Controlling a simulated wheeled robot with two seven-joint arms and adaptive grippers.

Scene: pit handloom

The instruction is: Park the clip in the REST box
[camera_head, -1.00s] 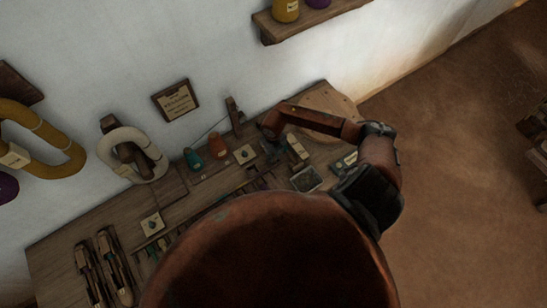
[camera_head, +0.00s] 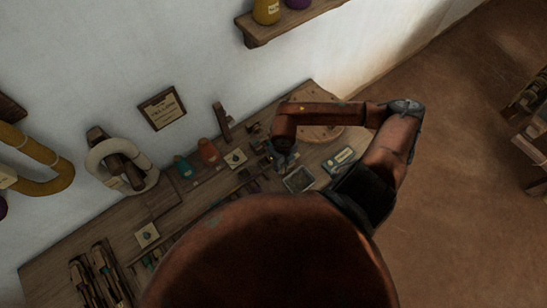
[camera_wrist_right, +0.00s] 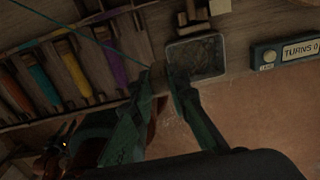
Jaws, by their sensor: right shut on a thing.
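My right gripper (camera_head: 284,160) hangs over the workbench, just left of a small grey open box (camera_head: 299,179). In the right wrist view its two dark green fingers (camera_wrist_right: 156,82) are shut on a small brown piece, apparently the clip (camera_wrist_right: 158,74), mostly hidden between them. The grey box (camera_wrist_right: 196,57) lies just beyond the right fingertip; I cannot read a REST label on it. A thin green thread runs from the upper left to the fingertips.
A counter marked TURNS (camera_wrist_right: 290,52) sits right of the box. Coloured bobbins (camera_wrist_right: 72,68) lie in slots to the left. Open floor lies right of the bench.

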